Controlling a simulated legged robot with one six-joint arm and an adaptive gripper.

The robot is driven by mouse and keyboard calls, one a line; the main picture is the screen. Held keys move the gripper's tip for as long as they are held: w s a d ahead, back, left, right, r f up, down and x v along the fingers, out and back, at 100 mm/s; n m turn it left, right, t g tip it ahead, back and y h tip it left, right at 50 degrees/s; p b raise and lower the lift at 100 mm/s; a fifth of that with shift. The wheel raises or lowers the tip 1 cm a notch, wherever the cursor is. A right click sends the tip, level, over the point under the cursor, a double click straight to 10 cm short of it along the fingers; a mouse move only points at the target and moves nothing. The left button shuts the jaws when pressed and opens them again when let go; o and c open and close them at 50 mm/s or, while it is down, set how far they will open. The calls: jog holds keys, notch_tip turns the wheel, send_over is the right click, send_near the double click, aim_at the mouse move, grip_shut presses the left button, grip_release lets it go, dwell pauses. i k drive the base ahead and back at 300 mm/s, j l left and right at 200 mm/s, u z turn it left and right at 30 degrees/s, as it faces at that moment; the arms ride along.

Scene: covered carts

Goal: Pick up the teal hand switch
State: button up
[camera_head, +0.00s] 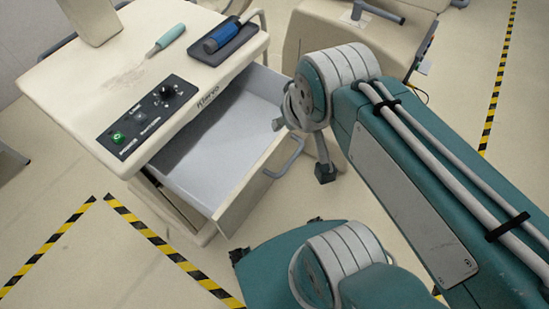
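The teal hand switch (171,34) lies on the top of the pale cart (110,72). It has a teal handle and a thin pale tip pointing down-left. It lies apart from the blue cylinder beside it. My arm reaches in from the lower right. Small grey parts at its far end seem to be my gripper (286,108), beside the open drawer and well to the right of and below the hand switch. Most of the gripper is hidden behind the joint, so its opening does not show. Nothing is seen held in it.
A blue cylinder (221,36) lies on a dark tray (227,44) at the cart top's right. A black control panel (145,115) with a green button and knob lines the front edge. An empty drawer (214,135) stands open below. Another covered cart (345,35) stands behind.

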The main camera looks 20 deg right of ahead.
aim_at(170, 36)
jog(key=j+z, duration=0.15)
jog(key=j, duration=0.35)
jog(key=k+j+z, duration=0.15)
jog(key=j, duration=0.35)
jog(key=k+j+z, duration=0.15)
jog(key=j, duration=0.3)
jog(key=i+j+z, duration=0.2)
jog(key=i+j, duration=0.15)
jog(key=j, duration=0.25)
jog(key=i+j+z, duration=0.1)
jog(key=i+j, duration=0.1)
jog(key=j, duration=0.1)
